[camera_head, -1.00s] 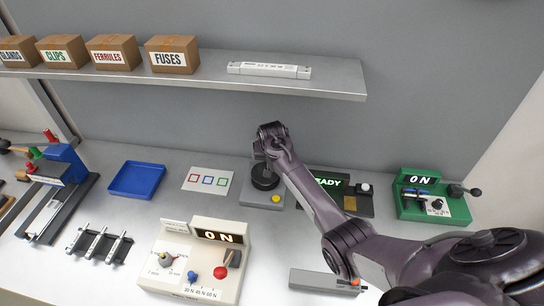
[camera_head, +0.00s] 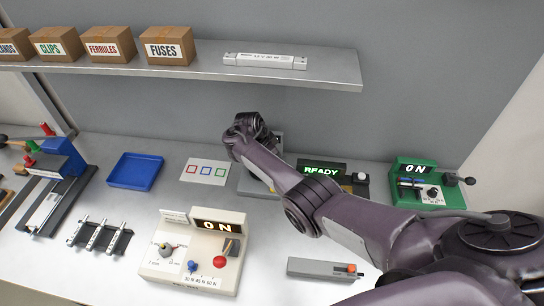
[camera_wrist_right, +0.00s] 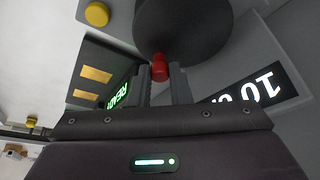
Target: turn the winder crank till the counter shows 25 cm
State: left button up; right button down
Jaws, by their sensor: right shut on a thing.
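The winder is a grey unit (camera_head: 248,188), mostly hidden behind my right arm in the head view. In the right wrist view its round dark disc (camera_wrist_right: 185,25) fills the top, with a red crank knob (camera_wrist_right: 159,67) at the disc's lower edge. My right gripper (camera_wrist_right: 160,82) is shut on this knob. The counter (camera_wrist_right: 262,88), a black display with white characters, is turned over in the wrist view and partly covered by the gripper. It seems to show 10, but I cannot read it surely. My left gripper is not in view.
A READY display unit (camera_head: 322,169) and a green ON unit (camera_head: 424,184) stand right of the winder. A cream ON unit (camera_head: 195,255) and a grey bar with an orange button (camera_head: 325,269) are in front. A blue tray (camera_head: 136,171) lies left. A shelf (camera_head: 200,71) runs above.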

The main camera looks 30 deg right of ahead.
jog(key=shift+a+f+m+b, duration=0.15)
jog(key=shift+m+b, duration=0.2)
jog(key=shift+m, duration=0.15)
jog(key=m+g+b, duration=0.1)
jog(key=m+b, duration=0.1)
jog(key=a+m+g+b, duration=0.1)
jog(key=m+b, duration=0.1)
jog(key=b, duration=0.1)
jog(key=m+y+b, duration=0.1)
jog(key=m+b, duration=0.1)
jog(key=b, duration=0.1)
jog(key=shift+s+a+m+g, duration=0.35)
jog(key=shift+m+g, duration=0.05)
jog(key=shift+a+m+g+y+b, duration=0.3)
jog(key=shift+m+b, duration=0.8)
jog(key=shift+b, duration=0.2)
jog(key=c, duration=1.3)
grip_release()
jog(key=shift+c, duration=0.2)
jog(key=shift+r, duration=0.2)
jog(key=b+v, duration=0.1)
jog(key=v, duration=0.6)
jog(key=shift+w+a+r+b, duration=0.2)
jog(key=shift+r+b, duration=0.1)
